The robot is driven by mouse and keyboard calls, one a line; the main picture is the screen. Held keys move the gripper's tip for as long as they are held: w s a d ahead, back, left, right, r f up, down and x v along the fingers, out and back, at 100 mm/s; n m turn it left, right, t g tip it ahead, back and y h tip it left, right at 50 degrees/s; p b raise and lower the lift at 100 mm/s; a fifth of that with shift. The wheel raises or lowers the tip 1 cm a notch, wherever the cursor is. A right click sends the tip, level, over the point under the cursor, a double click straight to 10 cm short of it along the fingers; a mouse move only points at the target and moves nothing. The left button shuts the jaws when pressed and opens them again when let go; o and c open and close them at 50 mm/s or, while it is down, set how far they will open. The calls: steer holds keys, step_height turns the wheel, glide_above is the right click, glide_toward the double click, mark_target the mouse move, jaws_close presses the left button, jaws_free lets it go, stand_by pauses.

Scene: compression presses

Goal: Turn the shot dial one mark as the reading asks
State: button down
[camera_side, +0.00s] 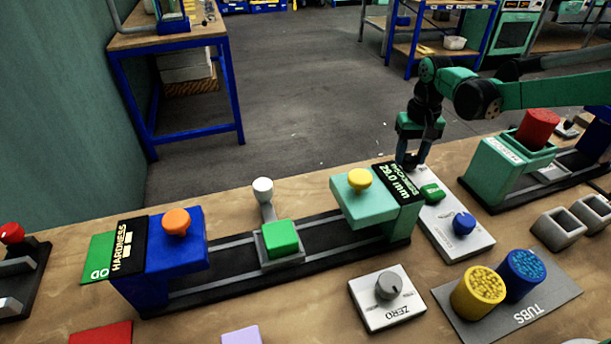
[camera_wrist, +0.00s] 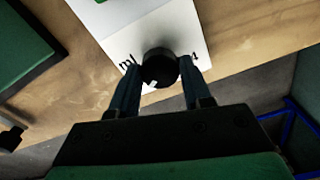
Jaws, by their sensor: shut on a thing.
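The shot dial is a black round knob (camera_wrist: 158,66) with a small white mark, on a white plate (camera_wrist: 118,22) printed with "ml" on one side and a digit on the other. My gripper (camera_wrist: 160,74) has one finger on each side of the knob and is shut on it. In the side view my gripper (camera_side: 411,162) reaches down at the far end of the white plate (camera_side: 478,244); the dial is hidden there. The thickness readout (camera_side: 398,188) shows 29.0 mm. The hardness readout (camera_side: 124,246) shows two bars.
The teal press head (camera_side: 375,208) stands close on the left, a green press (camera_side: 498,170) on the right. The grey ZERO dial (camera_side: 388,285) is in front.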

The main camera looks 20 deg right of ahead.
mark_target(410, 157)
steer(key=shift+c, duration=1.9)
jaws_free()
steer(key=shift+r, duration=2.8)
steer(key=shift+s+r, duration=0.25)
steer(key=shift+r, duration=0.15)
steer(key=s+r+n+t, duration=0.2)
steer(key=s+r+t, duration=0.2)
steer(key=s+r, duration=0.3)
steer(key=s+a+f+n+t, duration=0.1)
steer(key=s+f+t, duration=0.1)
steer(key=s, duration=0.7)
steer(key=shift+s+f+t, duration=0.2)
steer(key=shift+f+t, duration=0.2)
steer(key=shift+t, duration=0.2)
